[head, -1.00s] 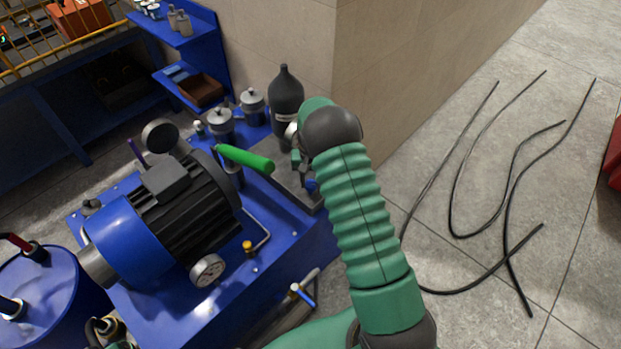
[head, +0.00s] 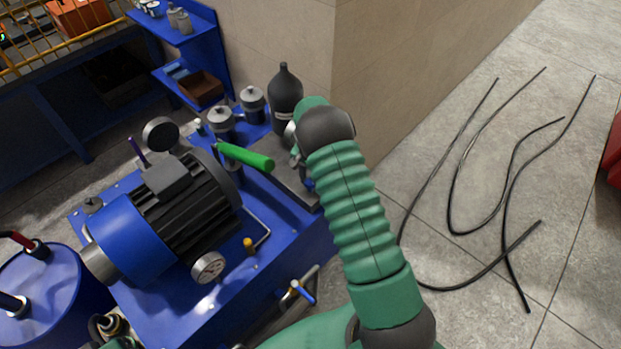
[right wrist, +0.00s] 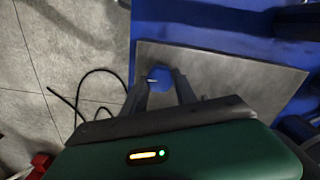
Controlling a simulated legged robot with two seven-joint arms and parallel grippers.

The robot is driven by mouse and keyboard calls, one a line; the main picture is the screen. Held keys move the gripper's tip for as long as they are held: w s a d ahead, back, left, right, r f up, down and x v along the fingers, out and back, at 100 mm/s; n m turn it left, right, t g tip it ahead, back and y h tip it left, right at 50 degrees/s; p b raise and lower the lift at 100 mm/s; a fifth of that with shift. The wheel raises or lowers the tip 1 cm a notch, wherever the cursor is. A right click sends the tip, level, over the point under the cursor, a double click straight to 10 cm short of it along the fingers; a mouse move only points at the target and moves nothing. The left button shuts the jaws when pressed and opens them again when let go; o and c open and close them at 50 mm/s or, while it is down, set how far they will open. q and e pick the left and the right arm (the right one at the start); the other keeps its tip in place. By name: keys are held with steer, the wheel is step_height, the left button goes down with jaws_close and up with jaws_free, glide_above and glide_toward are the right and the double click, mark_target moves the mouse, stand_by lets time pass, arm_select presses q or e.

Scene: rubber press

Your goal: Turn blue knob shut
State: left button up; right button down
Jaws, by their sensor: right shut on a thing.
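The blue knob (head: 308,184) is at the right edge of the blue machine, beside a grey metal plate. In the head view my right arm hides most of it. In the right wrist view the blue knob (right wrist: 162,75) lies between the two dark fingers, over the grey plate (right wrist: 235,75). My right gripper (right wrist: 163,84) is shut on the knob. In the head view my right gripper (head: 298,159) is mostly hidden behind its own wrist. The knob's turn angle cannot be told. My left gripper is not in view.
A green-handled lever (head: 245,156) sticks out left of my right wrist. A black bottle (head: 285,98) stands behind it. A motor (head: 165,215), a gauge (head: 208,267) and a blue-handled valve (head: 303,291) are nearby. Black hoses (head: 510,190) lie on the floor at right.

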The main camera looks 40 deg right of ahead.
mark_target(310, 181)
steer(key=shift+s+a+f, duration=0.15)
steer(key=shift+s+f, duration=0.05)
steer(key=c, duration=1)
jaws_free()
steer(key=shift+w, duration=0.1)
steer(key=shift+r, duration=0.1)
steer(key=shift+w+r, duration=0.1)
steer(key=shift+r, duration=0.15)
step_height(310, 181, up, 16)
steer(key=shift+r, duration=0.1)
